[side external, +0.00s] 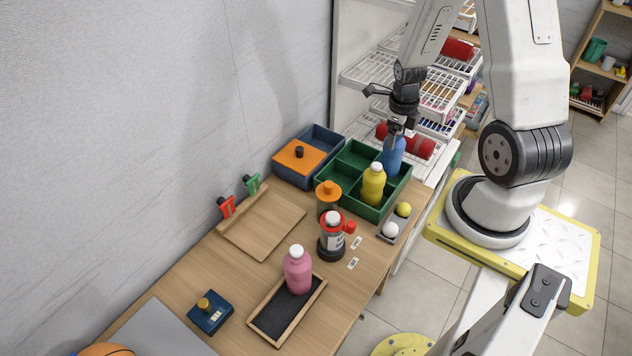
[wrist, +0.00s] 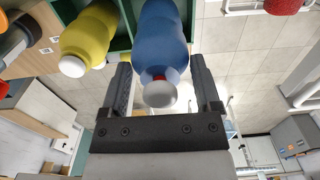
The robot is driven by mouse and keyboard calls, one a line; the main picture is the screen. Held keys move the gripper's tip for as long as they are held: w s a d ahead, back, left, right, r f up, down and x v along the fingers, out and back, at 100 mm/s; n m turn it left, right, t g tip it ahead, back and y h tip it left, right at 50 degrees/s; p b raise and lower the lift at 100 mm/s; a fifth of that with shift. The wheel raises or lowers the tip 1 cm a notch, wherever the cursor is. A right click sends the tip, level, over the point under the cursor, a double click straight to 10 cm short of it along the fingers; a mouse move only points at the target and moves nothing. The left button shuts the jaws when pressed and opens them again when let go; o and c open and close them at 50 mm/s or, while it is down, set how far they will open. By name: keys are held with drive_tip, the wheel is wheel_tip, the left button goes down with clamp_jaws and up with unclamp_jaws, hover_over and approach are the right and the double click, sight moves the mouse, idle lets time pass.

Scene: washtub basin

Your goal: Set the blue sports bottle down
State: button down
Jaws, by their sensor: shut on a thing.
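The blue sports bottle (side external: 393,157) is upright at the right-hand end of the green divided crate (side external: 362,212). Its lower end is at a right-hand compartment; I cannot tell whether it touches the crate floor. My gripper (side external: 397,132) points down from above and is shut on the bottle near its top. In the wrist view the bottle (wrist: 164,42), with its white cap and red ring, lies between the two dark fingers (wrist: 163,82). A yellow bottle (side external: 373,187) with a white cap stands in a neighbouring compartment of the crate.
An orange-topped blue box (side external: 300,157) is behind the crate on the left. An orange jar (side external: 327,200), a red-and-grey bottle (side external: 332,240) and a small tray with balls (side external: 385,232) stand close in front. A pink bottle (side external: 298,272) stands farther forward. White wire shelves (side external: 440,95) rise behind.

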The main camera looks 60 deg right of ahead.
drive_tip(key=shift+f, duration=1.9)
unclamp_jaws()
drive_tip(key=shift+r, duration=6.15)
drive_tip(key=shift+a, duration=0.1)
